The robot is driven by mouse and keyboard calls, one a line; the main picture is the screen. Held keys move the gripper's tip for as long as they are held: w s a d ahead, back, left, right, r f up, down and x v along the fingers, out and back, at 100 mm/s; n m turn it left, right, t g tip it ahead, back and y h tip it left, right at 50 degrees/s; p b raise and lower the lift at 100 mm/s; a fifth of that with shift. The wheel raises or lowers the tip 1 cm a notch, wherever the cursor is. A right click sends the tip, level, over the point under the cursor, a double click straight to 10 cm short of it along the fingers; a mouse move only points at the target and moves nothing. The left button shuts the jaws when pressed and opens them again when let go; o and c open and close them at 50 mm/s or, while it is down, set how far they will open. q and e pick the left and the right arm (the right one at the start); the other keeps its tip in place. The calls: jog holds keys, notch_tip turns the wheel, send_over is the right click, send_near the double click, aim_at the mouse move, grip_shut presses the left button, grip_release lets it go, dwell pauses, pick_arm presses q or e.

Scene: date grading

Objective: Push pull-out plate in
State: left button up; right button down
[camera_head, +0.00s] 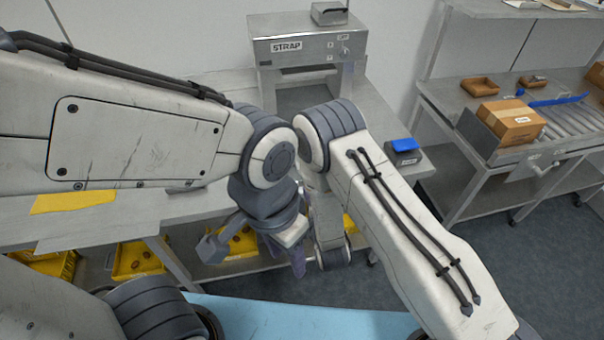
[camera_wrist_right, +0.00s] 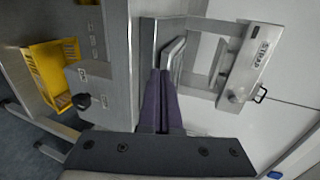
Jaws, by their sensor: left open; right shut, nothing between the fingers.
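The strapping machine (camera_head: 305,45), a grey box labelled STRAP, stands at the back of the grey bench in the head view; it also shows sideways in the right wrist view (camera_wrist_right: 240,65). I cannot clearly tell the pull-out plate apart. A flat grey metal piece with a pale edge (camera_wrist_right: 174,48) lies just beyond the right fingertips in the wrist view; it may be that plate, and contact cannot be told. My right gripper (camera_wrist_right: 160,75) is shut and empty, its purple fingers together. My left gripper (camera_head: 297,268) is open and empty, hanging before the bench. My arms hide the bench middle.
Yellow crates (camera_head: 138,260) sit under the bench. A small device with a blue top (camera_head: 402,150) stands at the bench's right end. At right, a roller table (camera_head: 560,125) carries a cardboard box (camera_head: 512,122). Floor between the benches is clear.

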aim_at(299, 171)
jog(key=x, duration=0.2)
jog(key=p+x, duration=0.1)
jog(key=x, duration=0.1)
jog(key=r+p+x, duration=0.1)
jog(key=x, duration=0.1)
jog(key=shift+w+a, duration=0.1)
jog(key=shift+w, duration=0.3)
jog(key=shift+w+a+f, duration=0.1)
jog(key=shift+w, duration=0.3)
jog(key=shift+w, duration=0.15)
